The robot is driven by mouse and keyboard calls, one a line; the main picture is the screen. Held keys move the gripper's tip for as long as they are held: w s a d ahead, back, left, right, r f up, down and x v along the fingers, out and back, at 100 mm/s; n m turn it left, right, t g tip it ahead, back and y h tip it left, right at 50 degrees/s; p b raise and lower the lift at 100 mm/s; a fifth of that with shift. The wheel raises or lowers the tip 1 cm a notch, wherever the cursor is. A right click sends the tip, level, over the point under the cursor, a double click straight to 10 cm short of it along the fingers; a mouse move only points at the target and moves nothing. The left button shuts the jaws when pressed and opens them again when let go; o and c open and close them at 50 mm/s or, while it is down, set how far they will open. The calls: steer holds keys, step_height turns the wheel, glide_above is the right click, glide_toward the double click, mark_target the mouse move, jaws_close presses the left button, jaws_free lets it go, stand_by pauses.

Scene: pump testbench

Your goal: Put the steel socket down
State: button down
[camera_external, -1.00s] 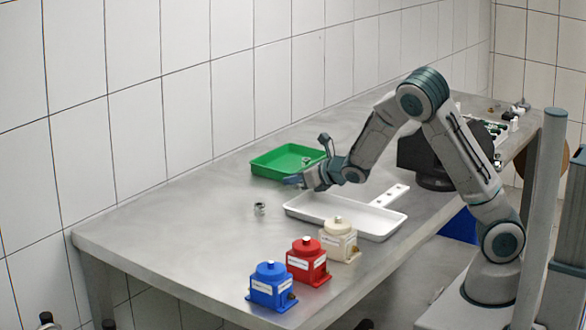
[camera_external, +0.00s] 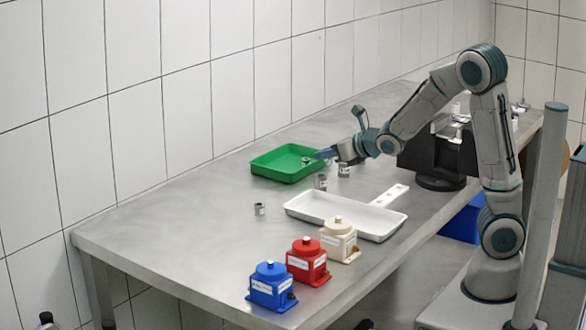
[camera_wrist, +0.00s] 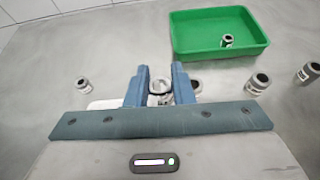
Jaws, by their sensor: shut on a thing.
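My gripper (camera_external: 322,154) is above the table, beside the front right of the green tray. In the wrist view its blue fingers (camera_wrist: 160,84) are shut on a steel socket (camera_wrist: 159,88), which shows as a ring between them. The external view does not clearly show this held socket. Other steel sockets stand on the table: one at the left (camera_external: 259,209), one below my gripper (camera_external: 321,182) and one just right of that (camera_external: 344,170). Another socket (camera_external: 306,161) is in the green tray.
The green tray (camera_external: 262,171) lies at the back. The white tray (camera_external: 374,230) is nearer the front. Blue (camera_external: 270,288), red (camera_external: 307,263) and cream (camera_external: 339,240) pump units line the front edge. A black stand (camera_external: 437,160) is at right. The table's left part is clear.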

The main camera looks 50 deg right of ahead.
steer(key=s+d+r, duration=0.2)
steer(key=s+r, duration=0.2)
steer(key=w+d+m+h+p, duration=0.1)
steer(key=w+d+m+h, duration=0.15)
steer(key=w+d, duration=0.8)
steer(key=w+d+m+h+p, duration=0.1)
steer(key=w+d+m+h, duration=0.15)
steer(key=w+d, duration=0.8)
glide_above(266, 164)
step_height(266, 164, down, 7)
steer(key=shift+n+g, duration=0.4)
steer(key=shift+g, duration=0.1)
steer(key=f, duration=0.1)
steer(key=f+p, duration=0.1)
steer(key=f, duration=0.2)
steer(key=shift+w+d, duration=0.35)
